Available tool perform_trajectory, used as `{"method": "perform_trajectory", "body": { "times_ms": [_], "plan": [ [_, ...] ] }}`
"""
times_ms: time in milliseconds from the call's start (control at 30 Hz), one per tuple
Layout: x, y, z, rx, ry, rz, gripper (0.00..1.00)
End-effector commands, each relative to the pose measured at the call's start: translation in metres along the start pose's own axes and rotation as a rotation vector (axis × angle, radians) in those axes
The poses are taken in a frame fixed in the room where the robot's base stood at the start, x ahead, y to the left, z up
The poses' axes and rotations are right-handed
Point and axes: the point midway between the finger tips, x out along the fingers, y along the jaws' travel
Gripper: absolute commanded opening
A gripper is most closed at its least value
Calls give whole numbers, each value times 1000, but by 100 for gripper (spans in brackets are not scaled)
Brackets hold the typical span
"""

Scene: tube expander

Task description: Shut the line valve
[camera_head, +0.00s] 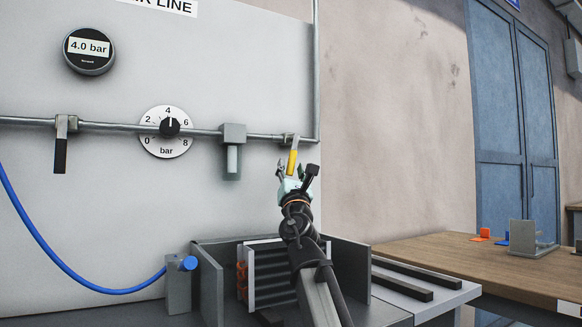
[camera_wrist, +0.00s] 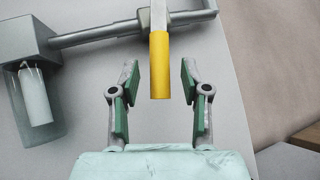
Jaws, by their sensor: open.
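A valve with a yellow-gripped lever (camera_head: 292,160) sits at the right end of the horizontal pipe. Its lever hangs down, roughly across the pipe. My gripper (camera_head: 296,172) is just below it, jaws open. In the wrist view, the yellow grip (camera_wrist: 160,55) reaches down between the two green-padded fingers of my gripper (camera_wrist: 160,82), with a gap on each side and no visible contact. A second valve with a black lever (camera_head: 60,155) hangs down at the pipe's left end. A dial gauge (camera_head: 166,132) points near 4 bar; a digital display (camera_head: 88,48) reads 4.0 bar.
A filter unit (camera_head: 232,155) hangs from the pipe left of the yellow lever; it also shows in the wrist view (camera_wrist: 35,95). Below are an open-topped grey box (camera_head: 350,268), a blue hose (camera_head: 60,255) and a wooden table (camera_head: 480,262). The wall panel lies close behind.

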Motion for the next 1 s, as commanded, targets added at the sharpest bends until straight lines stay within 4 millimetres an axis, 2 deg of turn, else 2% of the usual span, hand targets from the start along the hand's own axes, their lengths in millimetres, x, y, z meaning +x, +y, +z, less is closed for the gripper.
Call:
{"method": "perform_trajectory", "body": {
  "times_ms": [100, 300, 433, 667, 700, 800, 1000],
  "plan": [
    [-22, 0, 0, 0, 0, 0, 46],
    [-50, 0, 1, 0, 0, 0, 46],
    [-56, 0, 0, -1, 0, 0, 46],
    [-56, 0, 0, -1, -1, 0, 46],
    [-56, 0, 0, 0, -1, 0, 32],
    [-54, 1, 2, 7, -2, -3, 0],
    [-42, 10, 15, 77, -13, -31, 0]
  ]
}}
